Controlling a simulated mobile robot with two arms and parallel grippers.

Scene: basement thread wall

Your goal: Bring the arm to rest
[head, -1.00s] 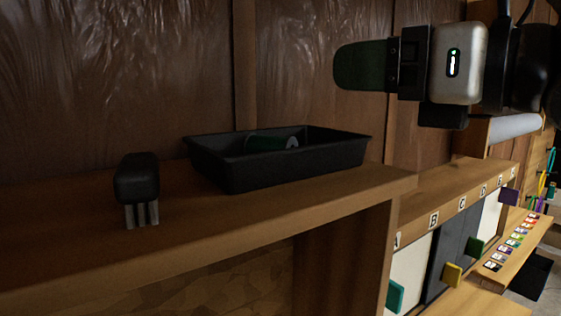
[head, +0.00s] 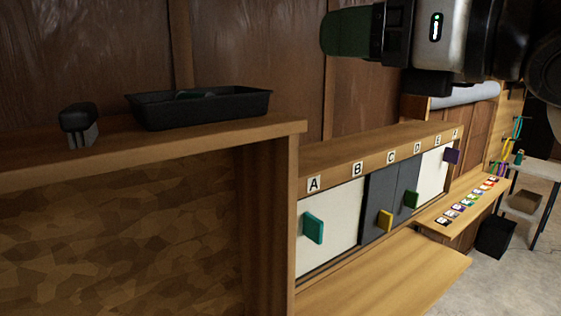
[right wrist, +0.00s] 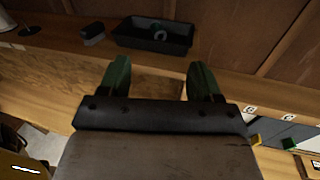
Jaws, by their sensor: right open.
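My right gripper (head: 345,32) is at the top of the head view, its green fingers pointing left. It is up in the air, right of and above the black tray. In the right wrist view its two green fingers (right wrist: 158,80) stand apart with nothing between them. The black tray (head: 205,112) sits on the wooden shelf at the left. My left gripper is not in view.
A black-handled brush (head: 80,122) stands on the shelf (head: 240,132) left of the tray. A lower cabinet with lettered panels and coloured knobs (head: 313,227) is at the centre. A narrow ledge with coloured cards (head: 465,205) and a black bin (head: 495,236) are at the right.

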